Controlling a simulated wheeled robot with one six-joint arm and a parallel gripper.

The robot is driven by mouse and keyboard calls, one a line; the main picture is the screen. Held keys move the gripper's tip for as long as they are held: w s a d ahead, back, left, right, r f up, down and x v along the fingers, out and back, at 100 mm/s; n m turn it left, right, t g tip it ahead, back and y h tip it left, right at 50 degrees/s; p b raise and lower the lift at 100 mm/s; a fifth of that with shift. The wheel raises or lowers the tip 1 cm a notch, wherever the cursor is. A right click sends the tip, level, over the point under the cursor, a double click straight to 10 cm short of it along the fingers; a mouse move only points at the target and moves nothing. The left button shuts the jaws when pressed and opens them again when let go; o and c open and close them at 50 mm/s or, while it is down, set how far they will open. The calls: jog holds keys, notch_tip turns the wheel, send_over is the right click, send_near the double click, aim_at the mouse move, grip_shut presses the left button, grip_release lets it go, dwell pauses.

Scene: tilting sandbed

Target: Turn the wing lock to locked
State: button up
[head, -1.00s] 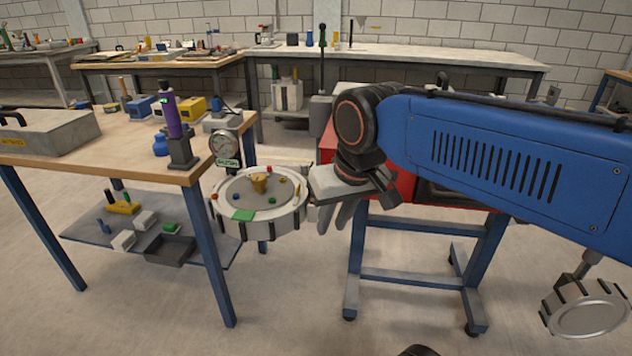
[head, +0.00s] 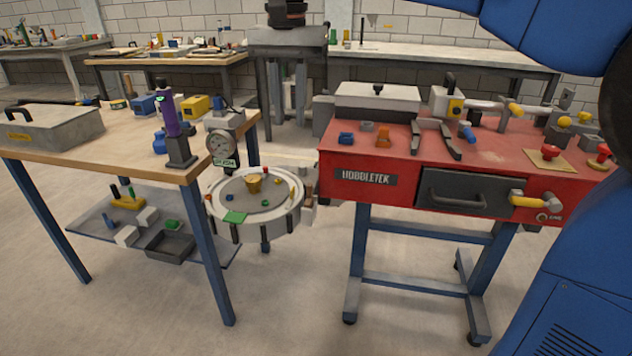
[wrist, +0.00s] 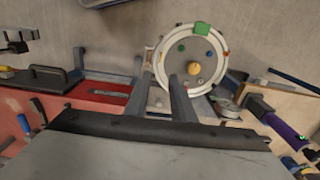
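The sandbed is a round pale tray (head: 217,204) beside the wooden bench, with grey fill, a gold cup (head: 253,183) and small coloured pieces on it. It also shows in the wrist view (wrist: 161,60). A small brown and grey fitting (head: 309,194) sits at the tray's right side; I cannot tell whether it is the wing lock or how it is turned. My gripper (head: 289,104) points down behind the tray, apart from it. In the wrist view my gripper's (wrist: 160,76) two fingers stand apart with nothing held between them.
A red cart (head: 470,165) with a dark drawer (head: 465,190) and several handles stands right of the tray. Floor in front is clear.

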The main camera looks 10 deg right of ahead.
aim_at(291, 197)
jog(key=f, duration=1.7)
jog(key=shift+w+a, duration=0.15)
jog(key=shift+w, duration=0.05)
grip_shut()
